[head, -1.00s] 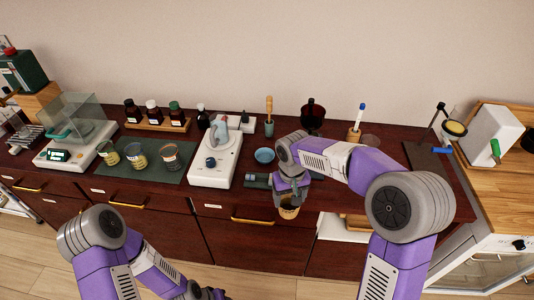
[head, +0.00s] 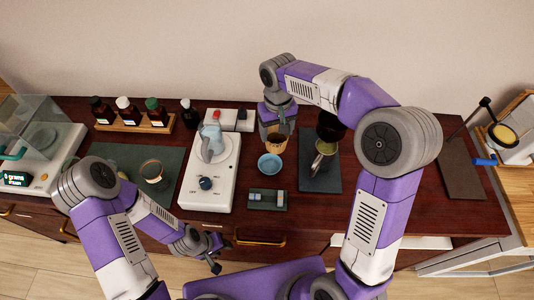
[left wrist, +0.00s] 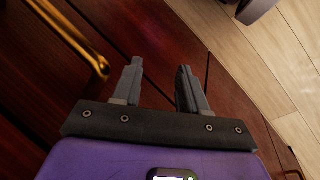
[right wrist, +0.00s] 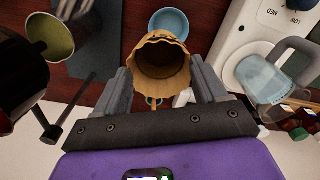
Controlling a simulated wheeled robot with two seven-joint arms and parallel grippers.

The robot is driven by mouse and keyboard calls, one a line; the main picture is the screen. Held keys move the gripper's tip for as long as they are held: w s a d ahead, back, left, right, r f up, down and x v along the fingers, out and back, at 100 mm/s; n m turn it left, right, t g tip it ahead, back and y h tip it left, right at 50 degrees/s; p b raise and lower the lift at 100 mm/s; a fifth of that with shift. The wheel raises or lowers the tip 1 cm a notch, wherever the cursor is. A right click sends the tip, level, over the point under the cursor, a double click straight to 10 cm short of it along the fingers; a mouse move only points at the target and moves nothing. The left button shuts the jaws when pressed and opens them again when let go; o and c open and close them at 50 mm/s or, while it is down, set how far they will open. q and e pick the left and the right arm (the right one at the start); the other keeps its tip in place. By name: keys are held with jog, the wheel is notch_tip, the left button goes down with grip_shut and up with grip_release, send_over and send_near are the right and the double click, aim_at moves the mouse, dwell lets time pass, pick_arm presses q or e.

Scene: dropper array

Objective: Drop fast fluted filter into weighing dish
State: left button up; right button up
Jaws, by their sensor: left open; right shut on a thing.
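The fluted filter (head: 278,142), a tan pleated paper cone, also shows in the right wrist view (right wrist: 158,62) with its open mouth facing the camera. My right gripper (head: 277,122) is shut on it; its fingers flank the filter in the right wrist view (right wrist: 165,88). The weighing dish (head: 270,167) is a small round blue dish on the dark bench, just in front of the filter in the head view. It also shows in the right wrist view (right wrist: 169,23), beyond the filter and empty. My left gripper (left wrist: 160,85) is open and empty, low by the drawers.
A white hotplate (head: 208,188) with a glass flask on it stands left of the dish. A metal cup (head: 322,158) and dark vessel stand on a grey mat (head: 318,181) to the right. A small grey-green device (head: 267,199) lies in front of the dish.

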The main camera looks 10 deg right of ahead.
jog(key=shift+s+f+b, duration=0.25)
jog(key=shift+f+b, duration=0.3)
jog(key=shift+f, duration=0.2)
notch_tip(320, 180, down, 4)
jog(key=b, duration=0.4)
jog(key=shift+f, duration=0.25)
jog(key=shift+r, duration=0.1)
jog(key=o, duration=0.9)
jog(key=shift+c, duration=0.2)
jog(key=shift+w+r, duration=0.1)
notch_tip(320, 180, up, 7)
jog(key=shift+r+p, duration=0.2)
jog(key=shift+p, duration=0.8)
